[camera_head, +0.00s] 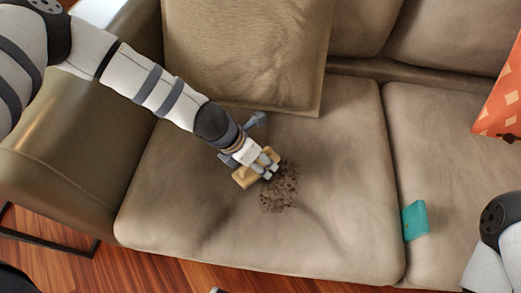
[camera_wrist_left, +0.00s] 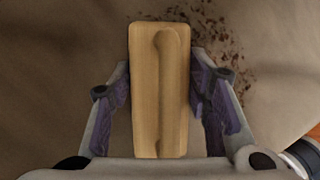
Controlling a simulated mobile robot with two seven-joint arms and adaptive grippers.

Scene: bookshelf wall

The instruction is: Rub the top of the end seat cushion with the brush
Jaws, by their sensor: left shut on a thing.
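The end seat cushion (camera_head: 180,200) is the beige cushion at the left end of the sofa in the head view. A patch of dark brown crumbs (camera_head: 280,188) lies on its top, near the middle. My left gripper (camera_head: 262,168) is over the cushion and shut on the wooden brush (camera_head: 243,178), just left of the crumbs. In the left wrist view the brush (camera_wrist_left: 145,90) sits between the two fingers, with the crumbs (camera_wrist_left: 222,45) beyond it to the upper right. The brush's underside is hidden, so I cannot tell whether it touches the cushion. My right gripper is out of view.
A back pillow (camera_head: 245,50) leans behind the end cushion, and the sofa arm (camera_head: 75,165) is at the left. A teal block (camera_head: 415,220) lies near the seam with the neighbouring cushion (camera_head: 450,150). An orange patterned thing (camera_head: 500,95) is at the right edge.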

